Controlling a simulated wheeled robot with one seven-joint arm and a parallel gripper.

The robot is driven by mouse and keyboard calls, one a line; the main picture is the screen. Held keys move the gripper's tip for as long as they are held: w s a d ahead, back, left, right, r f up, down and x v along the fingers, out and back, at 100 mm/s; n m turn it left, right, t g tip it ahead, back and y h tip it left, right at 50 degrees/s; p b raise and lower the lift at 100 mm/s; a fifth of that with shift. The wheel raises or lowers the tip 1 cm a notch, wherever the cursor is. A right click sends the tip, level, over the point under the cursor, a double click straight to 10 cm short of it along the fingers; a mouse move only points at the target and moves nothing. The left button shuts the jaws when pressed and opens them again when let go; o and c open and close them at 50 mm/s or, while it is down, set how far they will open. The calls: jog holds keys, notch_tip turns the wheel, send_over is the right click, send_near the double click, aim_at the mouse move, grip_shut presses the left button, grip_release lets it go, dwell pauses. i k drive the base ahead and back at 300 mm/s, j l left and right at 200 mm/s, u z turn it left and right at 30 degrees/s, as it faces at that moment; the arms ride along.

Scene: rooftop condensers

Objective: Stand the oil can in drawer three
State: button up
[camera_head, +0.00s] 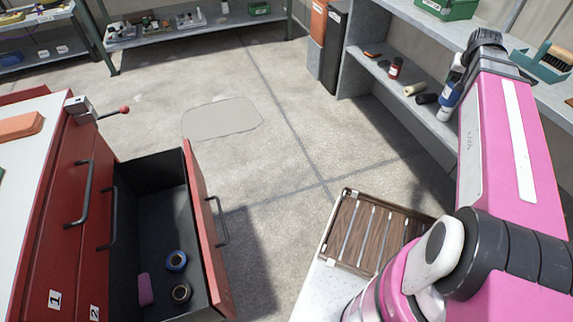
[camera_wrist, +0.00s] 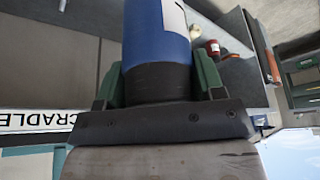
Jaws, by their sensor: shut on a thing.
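My gripper (camera_wrist: 156,84) is shut on a blue can with a dark lower band and a white label, which I take as the oil can (camera_wrist: 155,38). Its green fingers press on either side of it. Its far end is cut off in the wrist view. In the head view my pink arm hides the gripper; a blue-and-white container (camera_head: 447,100) shows beside the arm, and I cannot tell if it is the held can. A drawer (camera_head: 208,240) of the red cabinet is pulled open at lower left; its number is not visible.
The drawer holds a blue tape roll (camera_head: 176,260), a dark roll (camera_head: 181,292) and a pink block (camera_head: 145,289), with bare floor farther back. Shelves (camera_head: 400,100) with small items stand at right. A wooden slatted rack (camera_head: 372,232) lies near the arm. The middle floor is clear.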

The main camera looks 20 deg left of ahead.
aim_at(175, 216)
jog(key=k+j+u, duration=0.2)
jog(key=k, duration=0.3)
jog(key=k+j+u, duration=0.2)
jog(key=k+j, duration=0.25)
jog(key=u, duration=1.45)
